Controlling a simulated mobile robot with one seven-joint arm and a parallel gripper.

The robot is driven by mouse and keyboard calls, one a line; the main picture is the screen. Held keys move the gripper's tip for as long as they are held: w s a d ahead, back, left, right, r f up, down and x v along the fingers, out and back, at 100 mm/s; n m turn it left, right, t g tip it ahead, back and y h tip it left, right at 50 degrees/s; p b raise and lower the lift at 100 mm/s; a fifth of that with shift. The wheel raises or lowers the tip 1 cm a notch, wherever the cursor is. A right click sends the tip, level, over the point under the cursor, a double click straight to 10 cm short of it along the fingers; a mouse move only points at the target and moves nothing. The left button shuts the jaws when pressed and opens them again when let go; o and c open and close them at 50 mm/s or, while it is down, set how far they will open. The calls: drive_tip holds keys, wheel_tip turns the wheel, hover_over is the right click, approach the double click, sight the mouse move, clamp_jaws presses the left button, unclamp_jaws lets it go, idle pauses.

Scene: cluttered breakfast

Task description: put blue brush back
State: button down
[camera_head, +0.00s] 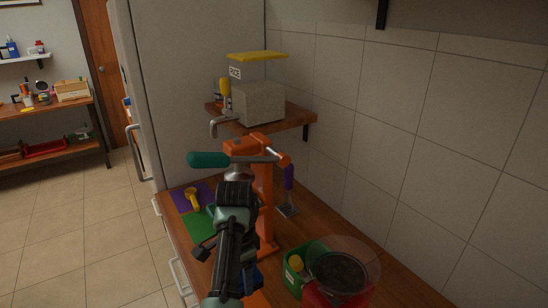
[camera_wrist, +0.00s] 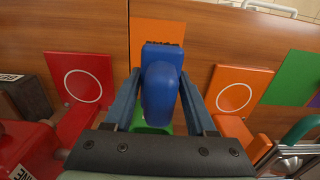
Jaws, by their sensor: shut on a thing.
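The blue brush (camera_wrist: 161,88) is between the two fingers of my gripper (camera_wrist: 160,78) in the wrist view. Its rounded blue handle faces the camera, with a narrow dark strip at its far end. An orange square (camera_wrist: 157,33) lies on the wooden counter just beyond the brush. A bit of green shows below the brush, mostly hidden. In the head view, my arm hides most of the gripper, and a blue patch (camera_head: 254,281), likely the brush, shows beside it. I cannot tell whether the brush touches the counter.
An orange lever machine (camera_head: 265,205) stands close to my arm; its circled plate (camera_wrist: 237,91) is at right. A red circled plate (camera_wrist: 79,78) is at left. A green container (camera_head: 297,270) and red grinder (camera_head: 340,272) stand nearby. A yellow scoop (camera_head: 192,198) lies on a purple square.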

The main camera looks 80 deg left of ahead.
drive_tip(key=shift+w+f, duration=0.15)
drive_tip(key=shift+w, duration=0.05)
wheel_tip(320, 180, down, 5)
drive_tip(key=shift+f, duration=2.35)
drive_tip(key=shift+f, duration=0.15)
drive_tip(key=shift+c, duration=1.1)
unclamp_jaws()
wheel_tip(320, 180, up, 12)
drive_tip(key=shift+r, duration=0.2)
